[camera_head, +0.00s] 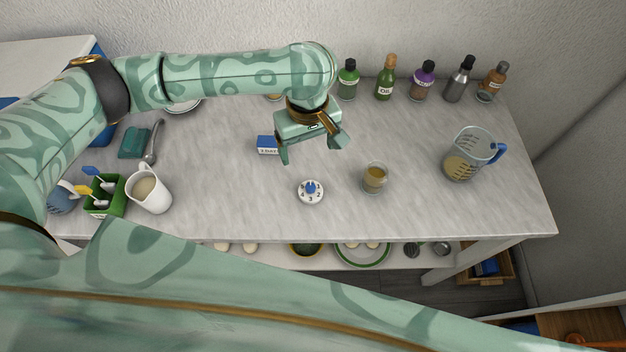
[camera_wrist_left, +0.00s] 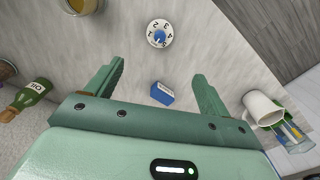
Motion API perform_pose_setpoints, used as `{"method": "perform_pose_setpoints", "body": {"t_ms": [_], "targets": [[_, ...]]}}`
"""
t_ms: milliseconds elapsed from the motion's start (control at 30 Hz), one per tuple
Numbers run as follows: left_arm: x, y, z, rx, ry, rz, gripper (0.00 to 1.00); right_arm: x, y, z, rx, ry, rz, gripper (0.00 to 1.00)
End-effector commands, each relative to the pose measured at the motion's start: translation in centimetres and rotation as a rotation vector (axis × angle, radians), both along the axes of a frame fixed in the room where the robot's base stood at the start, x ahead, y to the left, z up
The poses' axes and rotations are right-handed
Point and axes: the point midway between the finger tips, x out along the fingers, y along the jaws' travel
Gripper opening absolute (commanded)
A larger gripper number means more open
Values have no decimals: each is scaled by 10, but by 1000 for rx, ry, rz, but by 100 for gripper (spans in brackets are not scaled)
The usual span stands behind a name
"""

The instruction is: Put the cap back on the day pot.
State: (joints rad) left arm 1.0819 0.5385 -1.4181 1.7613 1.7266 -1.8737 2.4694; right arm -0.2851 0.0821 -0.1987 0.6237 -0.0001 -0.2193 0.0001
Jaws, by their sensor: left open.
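A small white round piece (camera_head: 311,190) with numbers around its rim and a blue centre stands on the grey table. It also shows in the left wrist view (camera_wrist_left: 159,34), beyond the fingertips. A small blue block (camera_head: 267,145) with a white label reading "DAY" lies behind it to the left. It shows between the fingers in the wrist view (camera_wrist_left: 162,93). I cannot tell which of these is the pot and which is the cap. My left gripper (camera_head: 314,153) is open and empty above the table, right of the block. My right gripper is not in view.
A glass of brown liquid (camera_head: 375,178) and a measuring jug (camera_head: 470,155) stand to the right. Several bottles (camera_head: 386,80) line the back. A white mug (camera_head: 149,192) and a green holder (camera_head: 103,196) are at the left. The front middle is clear.

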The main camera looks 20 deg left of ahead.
Motion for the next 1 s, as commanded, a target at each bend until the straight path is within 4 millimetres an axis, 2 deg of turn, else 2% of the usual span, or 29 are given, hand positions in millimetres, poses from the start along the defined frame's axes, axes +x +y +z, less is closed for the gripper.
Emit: {"method": "perform_pose_setpoints", "body": {"t_ms": [200,300,367,500,700,833,1000], "targets": [[0,-1,-1,-2,0,-1,81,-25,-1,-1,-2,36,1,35],[-1,-1,-7,-3,2,-1,81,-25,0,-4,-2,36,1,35],[-1,-1,-15,-3,2,-1,81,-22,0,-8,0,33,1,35],[-2,-2,-46,-4,5,-2,81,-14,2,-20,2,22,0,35],[-1,-2,-89,-4,3,-2,81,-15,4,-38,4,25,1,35],[-1,-2,-106,-3,1,-3,81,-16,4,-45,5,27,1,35],[-1,-2,-113,-4,-1,-3,81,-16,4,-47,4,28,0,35]]}}
